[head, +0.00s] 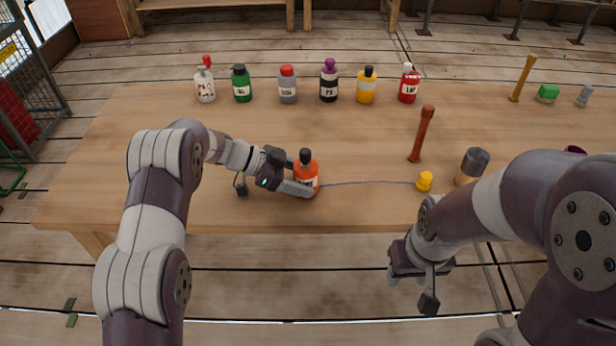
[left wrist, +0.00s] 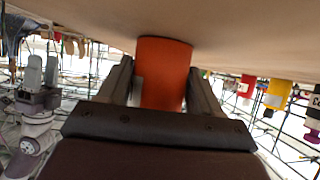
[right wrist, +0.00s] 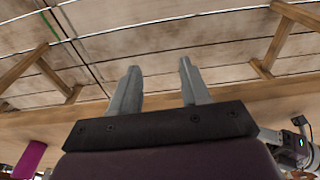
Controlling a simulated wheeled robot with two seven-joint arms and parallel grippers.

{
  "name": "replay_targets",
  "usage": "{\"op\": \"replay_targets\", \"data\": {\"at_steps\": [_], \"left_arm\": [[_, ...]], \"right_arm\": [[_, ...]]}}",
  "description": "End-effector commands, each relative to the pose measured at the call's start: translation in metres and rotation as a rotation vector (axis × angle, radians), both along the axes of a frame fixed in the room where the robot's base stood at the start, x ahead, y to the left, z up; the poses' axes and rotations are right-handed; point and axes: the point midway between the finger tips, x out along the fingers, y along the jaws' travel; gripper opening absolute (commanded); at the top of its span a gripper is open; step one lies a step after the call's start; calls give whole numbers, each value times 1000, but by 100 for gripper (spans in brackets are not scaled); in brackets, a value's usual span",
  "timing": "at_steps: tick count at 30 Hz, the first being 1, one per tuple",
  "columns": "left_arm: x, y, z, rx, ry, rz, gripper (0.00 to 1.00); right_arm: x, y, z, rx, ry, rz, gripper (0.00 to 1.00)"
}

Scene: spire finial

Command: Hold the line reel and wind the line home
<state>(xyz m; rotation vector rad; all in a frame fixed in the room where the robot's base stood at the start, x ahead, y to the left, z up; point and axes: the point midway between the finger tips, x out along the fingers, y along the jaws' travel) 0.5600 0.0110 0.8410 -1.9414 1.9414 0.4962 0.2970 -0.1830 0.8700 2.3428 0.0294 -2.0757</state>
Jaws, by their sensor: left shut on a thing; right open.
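An orange bottle-shaped reel (head: 307,172) with a black cap and pale label stands near the front of the table. My left gripper (head: 297,176) is shut on its side. In the left wrist view its orange body (left wrist: 162,75) sits between the two fingers. A thin purple line (head: 370,183) runs from the reel rightward across the tabletop to a small yellow piece (head: 424,181). My right gripper (head: 411,286) is open and empty, in front of the table's edge and below the yellow piece in the picture. In the right wrist view nothing is between its fingers (right wrist: 158,85).
A red-brown peg (head: 422,134) and a grey-brown cylinder (head: 471,167) stand near the yellow piece. Several labelled bottles (head: 288,84) line the table's back. A yellow-brown peg (head: 522,78), green block (head: 547,93) and grey piece (head: 585,95) are back right. The table's (head: 200,140) middle is clear.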

Motion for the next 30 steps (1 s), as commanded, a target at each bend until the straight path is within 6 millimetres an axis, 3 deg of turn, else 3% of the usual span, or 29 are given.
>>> {"op": "replay_targets", "data": {"at_steps": [1,3,4,8,11,15,19,22,25,30], "left_arm": [[0,0,0,0,0,0,48],[0,0,0,0,0,0,48],[0,0,0,0,-1,0,48],[0,0,0,0,-1,0,48],[0,0,0,0,-1,0,48],[0,0,0,0,0,0,48],[0,0,0,0,0,0,48],[0,0,0,0,0,0,48],[0,0,0,0,0,0,48],[0,0,0,0,0,0,48]], "right_arm": [[5,2,1,5,-13,1,29],[20,8,5,25,-55,2,6],[30,11,8,38,-87,2,0],[96,33,32,100,-290,-3,0],[156,46,64,126,-487,-24,0],[233,53,120,107,-760,-105,0],[294,44,179,7,-975,-279,0],[313,36,205,-99,-998,-458,0],[309,45,204,-170,-866,-596,0],[279,101,181,-149,-505,-629,0]]}}
